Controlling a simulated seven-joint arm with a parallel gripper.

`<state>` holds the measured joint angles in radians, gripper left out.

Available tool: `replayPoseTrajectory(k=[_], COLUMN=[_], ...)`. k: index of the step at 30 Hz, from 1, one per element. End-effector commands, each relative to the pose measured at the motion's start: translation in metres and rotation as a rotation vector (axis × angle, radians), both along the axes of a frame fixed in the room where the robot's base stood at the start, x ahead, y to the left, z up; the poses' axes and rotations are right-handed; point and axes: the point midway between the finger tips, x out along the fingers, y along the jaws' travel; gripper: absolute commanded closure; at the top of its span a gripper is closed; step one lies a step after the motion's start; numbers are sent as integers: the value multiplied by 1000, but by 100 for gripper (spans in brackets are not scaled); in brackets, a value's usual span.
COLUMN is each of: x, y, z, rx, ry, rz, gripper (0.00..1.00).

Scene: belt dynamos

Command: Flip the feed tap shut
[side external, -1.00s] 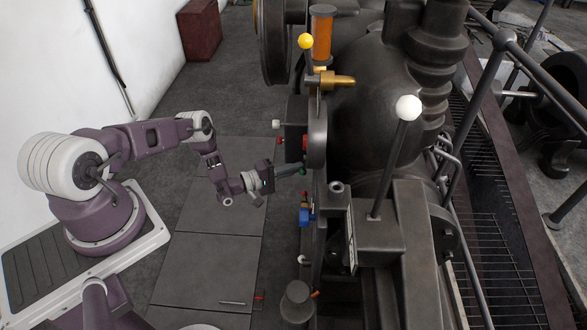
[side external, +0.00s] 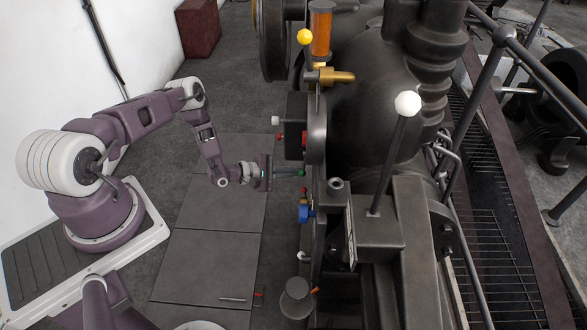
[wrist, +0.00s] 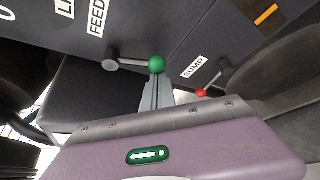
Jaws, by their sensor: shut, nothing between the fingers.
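The feed tap's green ball (wrist: 157,64) sits on the end of a short grey lever (wrist: 128,62) beside the FEED label (wrist: 98,17) in the wrist view. The lever lies roughly sideways in that picture. My gripper (wrist: 155,82) is shut and empty, its fingertips right at the green ball. Whether they touch it or stop just short, I cannot tell. In the side view the green ball (side external: 301,174) is small, at the tips of my gripper (side external: 292,173), against the machine's near face.
A red-knobbed tap (wrist: 201,92) by the SUMP label (wrist: 194,67) is close to the right of my fingers. In the side view a blue part (side external: 305,212), a yellow-ball lever (side external: 304,37) and a white-ball lever (side external: 408,105) stand on the machine. Floor plates (side external: 205,262) left of it are mostly clear.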

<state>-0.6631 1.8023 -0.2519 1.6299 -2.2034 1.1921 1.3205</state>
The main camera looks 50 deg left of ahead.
Motion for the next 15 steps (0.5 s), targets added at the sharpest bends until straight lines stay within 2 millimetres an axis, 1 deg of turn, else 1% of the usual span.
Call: replayPoseTrajectory(k=[2, 7, 15], x=[-3, -10, -19], y=[-3, -11, -20], z=[2, 6, 16], rx=[-50, -65, -248], ry=[50, 64, 248], rz=[-1, -2, -1], gripper=[100, 100, 100])
